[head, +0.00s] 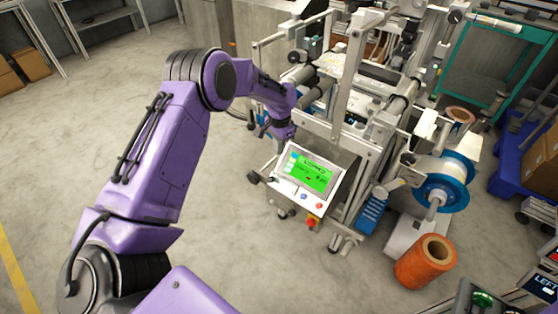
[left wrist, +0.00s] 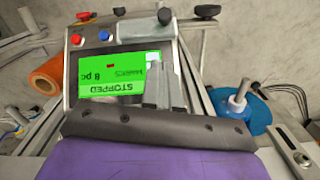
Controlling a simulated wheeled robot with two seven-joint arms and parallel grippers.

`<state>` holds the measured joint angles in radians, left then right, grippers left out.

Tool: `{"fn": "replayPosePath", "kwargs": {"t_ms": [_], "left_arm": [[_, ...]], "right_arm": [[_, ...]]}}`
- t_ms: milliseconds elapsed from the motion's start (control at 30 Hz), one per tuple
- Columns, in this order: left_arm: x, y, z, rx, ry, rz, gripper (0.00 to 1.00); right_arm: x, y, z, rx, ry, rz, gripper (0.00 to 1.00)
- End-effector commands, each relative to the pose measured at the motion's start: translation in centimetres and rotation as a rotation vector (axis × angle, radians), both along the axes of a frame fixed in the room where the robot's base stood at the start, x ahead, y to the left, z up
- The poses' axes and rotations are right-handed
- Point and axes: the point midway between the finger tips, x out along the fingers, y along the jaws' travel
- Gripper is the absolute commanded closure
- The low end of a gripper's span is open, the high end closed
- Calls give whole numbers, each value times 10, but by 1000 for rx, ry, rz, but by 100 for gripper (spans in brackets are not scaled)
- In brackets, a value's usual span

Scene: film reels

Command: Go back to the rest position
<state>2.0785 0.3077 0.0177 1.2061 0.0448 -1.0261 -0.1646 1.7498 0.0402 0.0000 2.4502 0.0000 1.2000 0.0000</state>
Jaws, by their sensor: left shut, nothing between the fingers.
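My left arm reaches from the lower left across the head view, and its purple wrist hangs just above and left of the control panel (head: 308,178). My left gripper (left wrist: 157,82) shows in the left wrist view as grey fingers closed together with nothing between them, in front of the panel's green screen (left wrist: 105,75). The screen appears upside down there and reads "STOPPED" and "8 pc". In the head view the fingers are mostly hidden by the wrist. My right gripper is in neither view.
The machine frame (head: 350,110) with rollers stands close beyond my wrist. A blue-flanged reel (head: 445,185) and an orange roll (head: 425,262) are to the right. A teal cart (head: 490,70) stands at back right. The floor (head: 100,110) on the left is clear.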

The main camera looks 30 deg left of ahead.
Motion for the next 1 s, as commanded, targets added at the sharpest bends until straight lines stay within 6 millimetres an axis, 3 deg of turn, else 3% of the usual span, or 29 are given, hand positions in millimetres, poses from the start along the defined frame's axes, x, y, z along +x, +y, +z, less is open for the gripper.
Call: {"fn": "replayPosePath", "kwargs": {"t_ms": [133, 367, 500, 600, 667, 767, 867, 967, 1000], "left_arm": [[0, -1, 17, 0, 0, 0, 100], [0, -1, 21, 1, 2, 1, 100], [20, -4, 21, -20, -108, 78, 100], [36, -18, 4, -76, -267, 228, 100], [35, -31, -14, -113, -359, 332, 100], [12, -52, -54, -154, -468, 505, 100], [-36, -66, -94, -160, -546, 675, 100], [-113, -72, -128, -121, -595, 828, 100], [-149, -72, -136, -93, -607, 877, 100]], "right_arm": [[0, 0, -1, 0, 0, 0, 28], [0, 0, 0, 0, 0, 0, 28], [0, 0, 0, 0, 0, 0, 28], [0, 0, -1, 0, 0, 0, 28], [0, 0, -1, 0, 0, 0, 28], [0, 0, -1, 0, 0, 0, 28], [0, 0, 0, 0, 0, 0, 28], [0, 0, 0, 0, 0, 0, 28], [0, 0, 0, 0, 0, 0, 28]]}}
